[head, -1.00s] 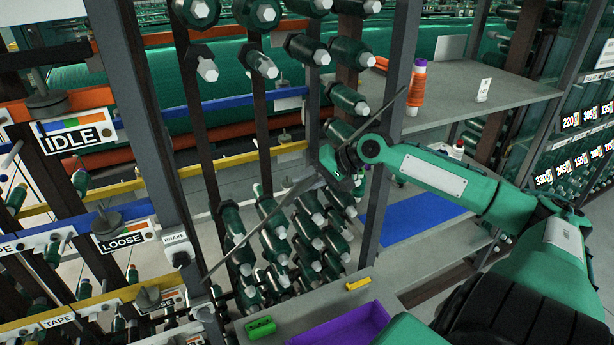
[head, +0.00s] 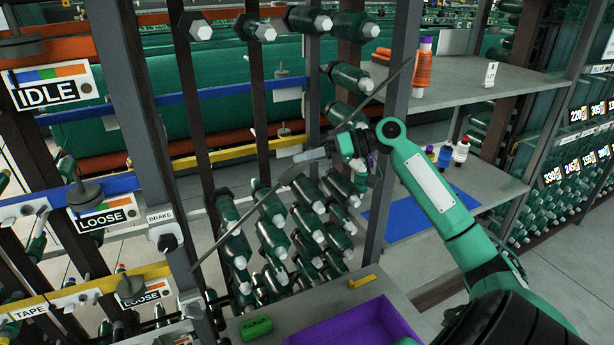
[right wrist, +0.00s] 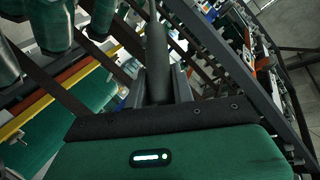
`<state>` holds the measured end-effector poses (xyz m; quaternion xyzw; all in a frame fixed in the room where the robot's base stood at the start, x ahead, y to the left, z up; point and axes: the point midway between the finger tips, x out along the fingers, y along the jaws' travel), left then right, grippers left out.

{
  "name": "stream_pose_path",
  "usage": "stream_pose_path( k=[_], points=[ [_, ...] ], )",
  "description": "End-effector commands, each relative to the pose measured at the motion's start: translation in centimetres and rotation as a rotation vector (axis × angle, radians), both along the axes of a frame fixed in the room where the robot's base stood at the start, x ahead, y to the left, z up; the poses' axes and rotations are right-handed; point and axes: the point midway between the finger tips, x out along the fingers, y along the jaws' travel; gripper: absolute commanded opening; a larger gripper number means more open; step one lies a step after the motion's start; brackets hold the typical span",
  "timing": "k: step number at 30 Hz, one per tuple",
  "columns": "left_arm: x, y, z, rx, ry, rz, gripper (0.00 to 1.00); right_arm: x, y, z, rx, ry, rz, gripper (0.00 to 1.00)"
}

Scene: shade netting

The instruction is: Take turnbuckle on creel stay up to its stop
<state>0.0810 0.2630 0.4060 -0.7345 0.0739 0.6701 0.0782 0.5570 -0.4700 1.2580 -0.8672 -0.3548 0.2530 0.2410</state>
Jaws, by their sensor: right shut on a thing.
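The creel stay (head: 240,222) is a thin grey rod running diagonally across the front of the creel, from upper right to lower left. My right gripper (head: 308,156) is at its middle, coming from the right. In the right wrist view the turnbuckle (right wrist: 157,62), a dark grey cylindrical body on the stay, lies between the fingers of my right gripper (right wrist: 157,88), which is shut on it. In the head view the fingers largely cover the turnbuckle. Its threads and stop cannot be made out. My left gripper is not in view.
A dark upright post (head: 392,130) stands close behind my right wrist. Green bobbins (head: 275,215) fill the creel behind the stay. A purple tray (head: 360,325), a green block (head: 256,327) and a yellow piece (head: 362,281) are below. A grey shelf (head: 460,82) holds an orange spool (head: 422,68).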

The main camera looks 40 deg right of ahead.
Motion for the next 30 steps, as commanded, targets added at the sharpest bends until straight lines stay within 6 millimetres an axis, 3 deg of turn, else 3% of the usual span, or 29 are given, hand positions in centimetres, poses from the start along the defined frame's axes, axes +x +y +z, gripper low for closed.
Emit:
stream_pose_path(
  k=[1,3,16,21,30],
  points=[
    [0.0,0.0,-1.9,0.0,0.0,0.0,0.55,0.1,-0.1,-0.8,-0.008,-0.037,0.025,0.02],
    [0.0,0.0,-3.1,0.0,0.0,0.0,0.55,0.1,0.0,-0.8,-0.024,-0.088,0.065,0.02],
    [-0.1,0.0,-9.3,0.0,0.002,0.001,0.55,0.0,0.0,-0.5,-0.122,-0.395,0.31,0.02],
    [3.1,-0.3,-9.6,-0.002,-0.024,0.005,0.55,0.0,0.0,-0.4,-0.157,-0.5,0.395,0.02],
    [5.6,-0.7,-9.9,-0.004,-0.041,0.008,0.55,0.0,0.0,-0.2,-0.2,-0.628,0.5,0.02]
  ],
)
